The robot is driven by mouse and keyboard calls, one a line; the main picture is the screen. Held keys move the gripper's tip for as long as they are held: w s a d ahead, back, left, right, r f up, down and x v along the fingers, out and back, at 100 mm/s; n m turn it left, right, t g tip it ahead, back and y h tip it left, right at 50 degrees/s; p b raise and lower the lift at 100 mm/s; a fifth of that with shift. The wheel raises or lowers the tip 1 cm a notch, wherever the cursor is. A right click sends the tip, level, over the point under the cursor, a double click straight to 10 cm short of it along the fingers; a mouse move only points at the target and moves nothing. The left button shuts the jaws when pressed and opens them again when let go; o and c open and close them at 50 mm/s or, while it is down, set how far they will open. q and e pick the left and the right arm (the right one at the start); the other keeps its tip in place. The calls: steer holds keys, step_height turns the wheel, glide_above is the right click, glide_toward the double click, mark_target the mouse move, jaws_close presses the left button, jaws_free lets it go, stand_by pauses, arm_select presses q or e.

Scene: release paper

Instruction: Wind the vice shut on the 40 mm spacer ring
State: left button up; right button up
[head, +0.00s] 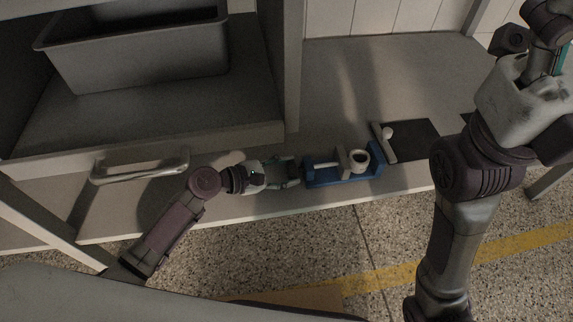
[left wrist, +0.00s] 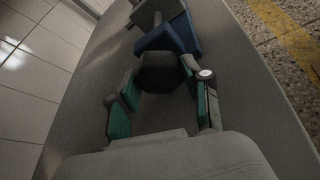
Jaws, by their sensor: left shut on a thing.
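The blue vice (head: 322,181) lies along the bench near its front edge. A grey jaw (head: 343,162) stands in its middle. The pale spacer ring (head: 359,157) sits between that jaw and the vice's right end; I cannot tell whether both sides touch it. My left gripper (head: 293,172) is at the vice's left end. In the left wrist view its teal-padded fingers (left wrist: 160,100) are shut around a dark knob (left wrist: 162,72) at the end of the blue body (left wrist: 180,36). Of my right gripper only a teal sliver may show at the right edge.
A grey lever with a pale ball (head: 388,133) stands just right of the vice, beside a black mat (head: 415,138). A grey bin (head: 140,60) sits on the shelf at left. The bench behind the vice is clear.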

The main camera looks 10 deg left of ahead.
arm_select(q)
steer(key=shift+m+t, duration=0.4)
steer(key=shift+m, duration=0.4)
steer(key=o, duration=1.2)
steer(key=shift+c, duration=0.2)
